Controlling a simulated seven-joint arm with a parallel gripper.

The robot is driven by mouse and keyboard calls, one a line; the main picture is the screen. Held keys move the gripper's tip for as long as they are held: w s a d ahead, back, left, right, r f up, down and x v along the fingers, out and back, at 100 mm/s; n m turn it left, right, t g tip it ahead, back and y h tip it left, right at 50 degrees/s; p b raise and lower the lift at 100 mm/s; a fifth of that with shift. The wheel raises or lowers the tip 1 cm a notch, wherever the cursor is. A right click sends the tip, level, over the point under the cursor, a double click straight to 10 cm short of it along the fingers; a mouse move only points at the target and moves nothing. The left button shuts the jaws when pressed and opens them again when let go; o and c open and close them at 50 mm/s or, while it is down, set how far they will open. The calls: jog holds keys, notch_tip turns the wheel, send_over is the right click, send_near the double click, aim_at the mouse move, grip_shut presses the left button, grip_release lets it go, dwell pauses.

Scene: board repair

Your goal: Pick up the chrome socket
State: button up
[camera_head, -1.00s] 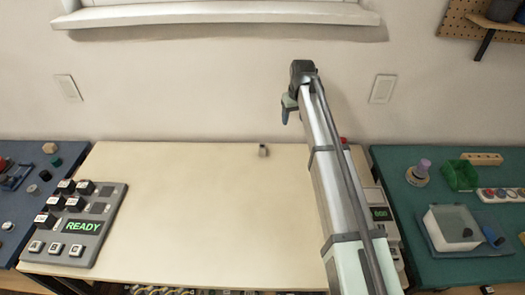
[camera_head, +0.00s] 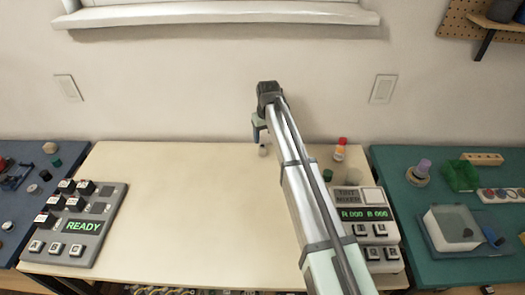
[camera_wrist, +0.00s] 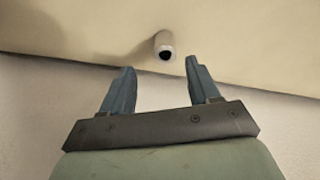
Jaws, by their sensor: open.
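The chrome socket (camera_head: 263,151) is a small grey-white cylinder near the back edge of the pale table. In the wrist view the socket (camera_wrist: 164,46) shows a dark round hole and lies beyond the fingertips, roughly centred between them. My gripper (camera_head: 258,133) is just above and slightly left of the socket in the head view. In the wrist view my gripper (camera_wrist: 160,72) has its two blue fingers wide apart with nothing between them. The socket is apart from both fingers.
A grey panel reading READY (camera_head: 81,225) stands at the table's left. A tester with green displays (camera_head: 364,214) and a red-capped bottle (camera_head: 340,149) stand at the right, near my arm. The middle of the pale table (camera_head: 190,210) is clear. The wall rises behind.

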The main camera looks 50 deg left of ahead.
aim_at(262, 146)
jog(key=shift+s+a+f, duration=0.1)
jog(key=shift+a+f, duration=0.05)
jog(key=shift+f, duration=0.85)
jog(key=shift+s+a+f, duration=0.1)
jog(key=shift+a+f, duration=0.05)
jog(key=shift+f, duration=0.9)
jog(key=shift+s+a+f, duration=0.1)
jog(key=shift+a+f, duration=0.05)
jog(key=shift+f, duration=0.85)
jog(key=shift+c, duration=0.2)
grip_shut()
